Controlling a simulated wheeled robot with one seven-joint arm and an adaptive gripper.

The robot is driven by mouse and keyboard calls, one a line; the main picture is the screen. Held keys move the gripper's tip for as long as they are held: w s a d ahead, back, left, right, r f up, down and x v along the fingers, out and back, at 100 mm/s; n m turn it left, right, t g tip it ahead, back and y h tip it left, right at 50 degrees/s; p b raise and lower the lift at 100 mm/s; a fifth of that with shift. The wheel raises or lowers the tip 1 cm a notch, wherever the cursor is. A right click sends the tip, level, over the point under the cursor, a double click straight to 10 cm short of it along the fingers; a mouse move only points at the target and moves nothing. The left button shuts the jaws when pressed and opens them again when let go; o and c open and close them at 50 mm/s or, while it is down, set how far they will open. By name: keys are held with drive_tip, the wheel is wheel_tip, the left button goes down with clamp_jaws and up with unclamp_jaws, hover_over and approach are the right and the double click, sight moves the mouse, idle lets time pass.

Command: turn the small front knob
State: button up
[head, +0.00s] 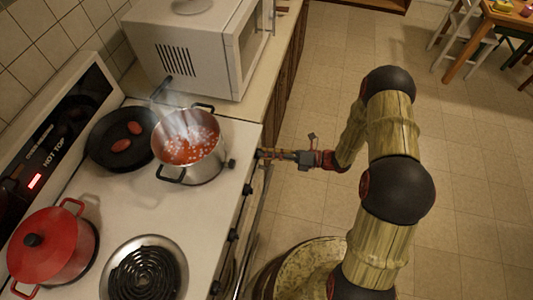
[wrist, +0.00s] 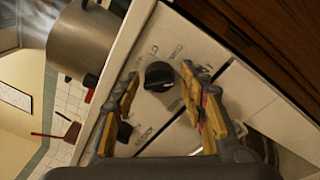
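A black round knob (wrist: 159,76) sits on the stove's white front panel (wrist: 172,45), with small markings around it. In the wrist view it shows between the fingertips of my gripper (wrist: 161,73), with a gap on each side. My gripper is open and empty. A second black knob (wrist: 124,132) is partly behind the left finger. In the head view my gripper (head: 259,154) is at the stove's front edge, near the pot end. Other black knobs (head: 247,189) and (head: 232,235) show along that edge. I cannot tell how far my fingertips are from the panel.
A steaming steel pot (head: 187,148) and a black pan (head: 122,138) stand on the stove near my gripper. A red lidded pot (head: 52,246) and a bare coil burner (head: 146,272) are nearer. A microwave (head: 195,45) stands behind.

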drive_tip(key=c, duration=0.9)
drive_tip(key=shift+n, duration=0.3)
drive_tip(key=shift+s+r+n+t+h+p, duration=0.15)
drive_tip(key=shift+n+h+p, duration=0.2)
drive_tip(key=shift+n, duration=1.8)
drive_tip(key=shift+n+t+h+p, duration=0.15)
drive_tip(key=shift+n+h+p, duration=0.2)
drive_tip(key=shift+n, duration=1.8)
drive_tip(key=o, duration=1)
drive_tip(key=shift+o, duration=0.7)
